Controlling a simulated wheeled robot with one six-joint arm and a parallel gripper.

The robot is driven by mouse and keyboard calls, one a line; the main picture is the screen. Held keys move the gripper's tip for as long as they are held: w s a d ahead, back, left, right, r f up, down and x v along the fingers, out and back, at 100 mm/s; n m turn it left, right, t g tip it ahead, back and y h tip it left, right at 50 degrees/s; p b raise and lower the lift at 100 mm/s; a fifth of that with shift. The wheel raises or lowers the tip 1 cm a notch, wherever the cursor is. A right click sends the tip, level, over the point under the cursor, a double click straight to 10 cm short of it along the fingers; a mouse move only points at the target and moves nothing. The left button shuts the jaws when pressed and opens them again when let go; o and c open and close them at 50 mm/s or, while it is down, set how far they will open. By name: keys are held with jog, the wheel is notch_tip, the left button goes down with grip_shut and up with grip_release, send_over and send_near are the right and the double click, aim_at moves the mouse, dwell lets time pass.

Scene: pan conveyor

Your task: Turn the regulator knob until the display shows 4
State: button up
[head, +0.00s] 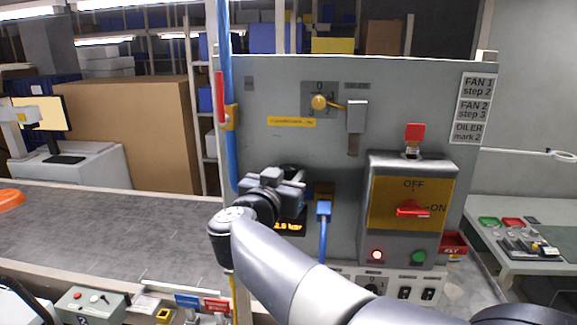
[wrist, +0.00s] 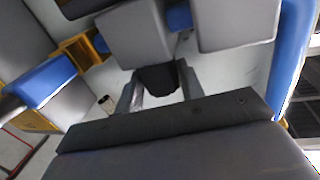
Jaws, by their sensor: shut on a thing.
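My gripper (head: 292,186) is at the grey panel, left of the blue plug. In the wrist view its two fingers (wrist: 158,92) are shut on a black knob (wrist: 158,78), one finger on each side. In the head view my gripper and wrist mostly hide the knob. The display (head: 290,227) sits just below my gripper, with orange characters on black. It ends in "bar"; the leading digit is partly covered by my wrist, and I cannot read the value surely.
A blue plug with cable (head: 323,210) hangs just right of my gripper. A blue vertical pipe (head: 228,120) with a red lever (head: 219,97) runs on the left. A switch box (head: 408,205) with a red ON/OFF handle stands on the right. A yellow selector knob (head: 318,102) is above.

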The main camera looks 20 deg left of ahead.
jog(key=m+h, duration=0.1)
jog(key=h, duration=0.1)
jog(key=m+h, duration=0.2)
jog(key=h, duration=0.1)
jog(key=shift+a+f+m+h, duration=0.1)
jog(key=shift+a+m+h, duration=0.2)
jog(key=shift+a, duration=0.1)
jog(key=shift+w+a+m+g+h, duration=0.1)
jog(key=shift+m+g+h, duration=0.7)
jog(key=shift+m+h, duration=0.8)
jog(key=shift+g+h, duration=0.3)
jog(key=shift+h, duration=0.4)
jog(key=o, duration=1)
jog(key=shift+r+n+y, duration=0.25)
jog(key=shift+n+y, duration=0.05)
jog(key=shift+y, duration=0.1)
